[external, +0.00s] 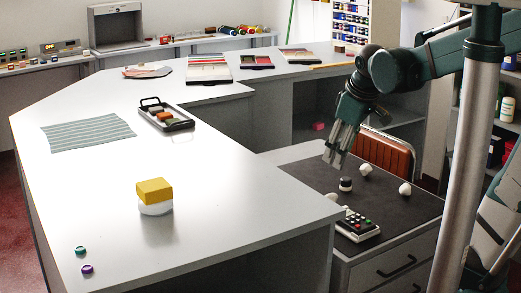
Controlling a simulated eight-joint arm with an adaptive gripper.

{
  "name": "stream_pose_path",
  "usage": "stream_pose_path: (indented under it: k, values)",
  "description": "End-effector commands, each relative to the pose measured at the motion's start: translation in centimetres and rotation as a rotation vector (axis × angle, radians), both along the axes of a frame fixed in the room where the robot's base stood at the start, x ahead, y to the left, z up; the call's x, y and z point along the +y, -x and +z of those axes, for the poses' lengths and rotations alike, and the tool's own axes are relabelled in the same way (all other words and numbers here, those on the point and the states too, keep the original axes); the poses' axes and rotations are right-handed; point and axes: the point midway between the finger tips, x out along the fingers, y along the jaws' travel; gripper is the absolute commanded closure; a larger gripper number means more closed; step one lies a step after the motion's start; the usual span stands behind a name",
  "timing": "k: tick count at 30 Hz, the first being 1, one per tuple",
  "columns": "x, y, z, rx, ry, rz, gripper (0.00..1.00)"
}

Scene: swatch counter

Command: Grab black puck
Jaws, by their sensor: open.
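A small black puck (346,184) with a pale band sits on the dark top of the low drawer cabinet (395,205). My gripper (333,164) points down just above and slightly left of the puck in the picture. Its fingers are open, with nothing seen between them. It looks apart from the puck, but the exact height gap is hard to tell from this one view.
The white counter (230,225) rises on the left, holding a yellow block (154,190). A brown chair back (385,153) stands behind.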

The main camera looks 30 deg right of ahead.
Motion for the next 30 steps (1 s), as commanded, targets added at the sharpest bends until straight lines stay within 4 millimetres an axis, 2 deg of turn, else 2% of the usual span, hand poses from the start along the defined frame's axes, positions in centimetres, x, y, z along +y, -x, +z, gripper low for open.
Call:
stream_pose_path:
  k: [16,30]
  values:
    - [-4.7,-6.9,-0.6,0.135,0.096,0.182,0.57]
    - [-9.2,-12.2,-3.1,0.252,0.150,0.347,0.57]
